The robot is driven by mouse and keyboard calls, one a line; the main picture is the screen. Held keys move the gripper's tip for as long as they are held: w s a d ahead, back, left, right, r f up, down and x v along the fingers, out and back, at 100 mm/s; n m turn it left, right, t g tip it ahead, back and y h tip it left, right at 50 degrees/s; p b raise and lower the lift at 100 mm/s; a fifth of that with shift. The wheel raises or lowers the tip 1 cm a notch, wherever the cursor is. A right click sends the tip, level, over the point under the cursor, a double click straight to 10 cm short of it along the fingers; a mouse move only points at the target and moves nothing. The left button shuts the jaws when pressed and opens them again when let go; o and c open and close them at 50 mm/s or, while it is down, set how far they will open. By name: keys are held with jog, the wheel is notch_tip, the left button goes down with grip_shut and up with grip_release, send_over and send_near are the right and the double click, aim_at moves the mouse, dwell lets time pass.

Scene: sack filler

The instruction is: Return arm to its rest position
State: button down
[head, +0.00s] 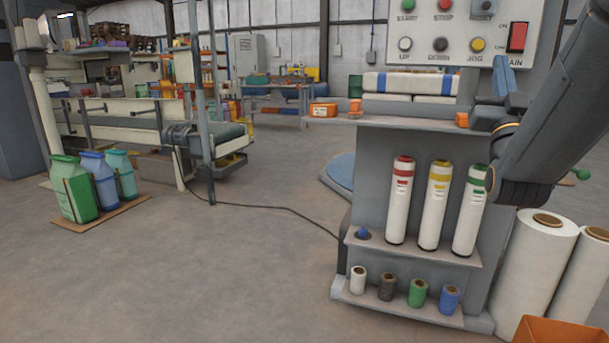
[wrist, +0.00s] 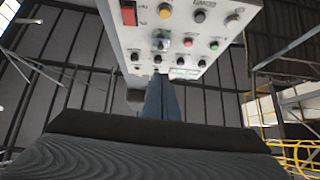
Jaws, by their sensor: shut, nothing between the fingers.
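My arm (head: 548,95) comes in from the right in the head view, dark grey, in front of the sack filler's right side. My gripper (head: 501,68) shows as blue fingers pointing up, just below the control panel (head: 455,28) in the picture. In the wrist view my gripper (wrist: 158,82) is shut and empty, its blue fingers together. They point toward the panel (wrist: 180,45), which appears upside down there. I cannot tell the exact gap between fingertips and panel. The panel carries several coloured buttons and a red main switch (head: 517,37).
Below the panel, white rolls with coloured bands (head: 434,205) and small spools (head: 387,287) stand on shelves. Large white rolls (head: 535,265) and an orange bin (head: 560,330) are at the lower right. Three bottles (head: 74,190) stand left. A cable (head: 265,207) crosses otherwise clear floor.

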jog(key=w+a+f+n+g+y, duration=0.1)
jog(key=w+a+f+g+y, duration=0.2)
jog(key=a+f, duration=0.4)
jog(key=w+a+f+n+g+y, duration=0.1)
jog(key=w+a+f+g+y, duration=0.3)
jog(key=a, duration=0.5)
jog(key=s+a+f+n+g+y, duration=0.25)
jog(key=s+a+f+g, duration=0.2)
jog(key=a+f, duration=0.75)
jog(key=s+a+f+n+g+y, duration=0.1)
jog(key=s+a+f+g, duration=0.4)
jog(key=s, duration=0.3)
jog(key=s+a+f+n+g+y, duration=0.1)
jog(key=s+a+f+n+g, duration=0.1)
jog(key=s+a+f, duration=0.5)
jog(key=s+f+n+g+h, duration=0.25)
jog(key=s+g, duration=0.45)
jog(key=s, duration=1.3)
jog(key=d+r+m+p, duration=0.3)
jog(key=d+r+p, duration=0.7)
jog(key=r+p, duration=0.3)
jog(key=d+r+m+p, duration=0.3)
jog(key=d+r+p, duration=0.7)
jog(key=p, duration=1)
notch_tip(320, 180, up, 3)
jog(key=shift+r+h, duration=0.15)
jog(key=shift+h, duration=0.25)
